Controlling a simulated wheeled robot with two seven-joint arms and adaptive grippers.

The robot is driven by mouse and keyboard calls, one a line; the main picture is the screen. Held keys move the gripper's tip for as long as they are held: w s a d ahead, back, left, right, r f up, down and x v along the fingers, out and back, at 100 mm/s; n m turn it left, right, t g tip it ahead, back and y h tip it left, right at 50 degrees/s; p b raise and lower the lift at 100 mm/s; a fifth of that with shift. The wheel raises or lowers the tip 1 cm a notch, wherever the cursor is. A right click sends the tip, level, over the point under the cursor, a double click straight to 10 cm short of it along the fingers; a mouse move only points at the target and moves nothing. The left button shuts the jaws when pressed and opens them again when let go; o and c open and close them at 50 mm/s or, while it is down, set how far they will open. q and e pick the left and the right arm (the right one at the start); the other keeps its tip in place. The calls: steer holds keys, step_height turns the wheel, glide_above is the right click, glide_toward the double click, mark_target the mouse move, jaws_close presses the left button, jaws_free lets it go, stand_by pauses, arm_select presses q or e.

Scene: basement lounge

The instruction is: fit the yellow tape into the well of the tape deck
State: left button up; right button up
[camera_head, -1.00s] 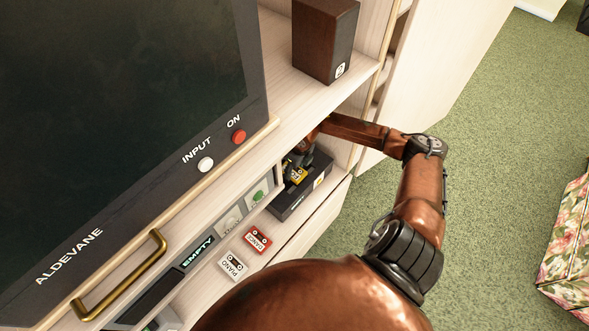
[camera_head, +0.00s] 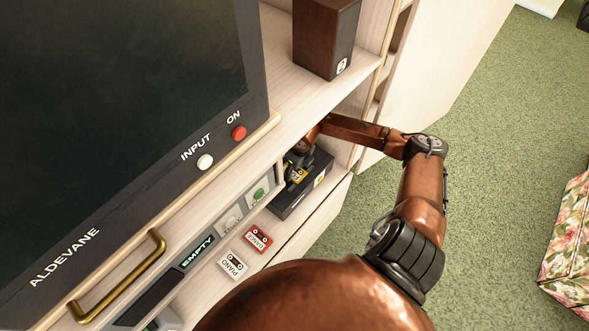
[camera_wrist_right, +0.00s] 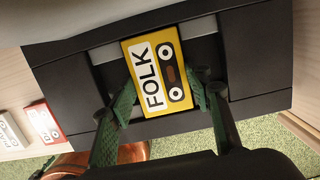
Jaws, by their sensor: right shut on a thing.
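The yellow tape (camera_wrist_right: 155,72), labelled FOLK, is between the green fingers of my right gripper (camera_wrist_right: 163,88), which is shut on it. In the right wrist view the tape lies over the grey well (camera_wrist_right: 108,62) of the dark tape deck (camera_wrist_right: 262,50) and covers its middle. I cannot tell whether the tape is down in the well or just above it. In the head view the right gripper (camera_head: 297,163) is inside the shelf bay over the deck (camera_head: 291,206), with a little of the yellow tape (camera_head: 300,175) showing. My left gripper is not in view.
A red tape (camera_head: 258,238) and a white PIANO tape (camera_head: 232,265) lie on the shelf left of the deck. An EMPTY display (camera_head: 198,252) is beside them. The upper shelf with a brown speaker (camera_head: 325,38) overhangs the bay.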

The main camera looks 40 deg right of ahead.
mark_target(299, 175)
steer(key=shift+f, duration=0.25)
steer(key=o, duration=1.4)
steer(key=shift+c, duration=0.2)
step_height(299, 175, up, 12)
steer(key=s, duration=0.2)
steer(key=shift+d, duration=0.15)
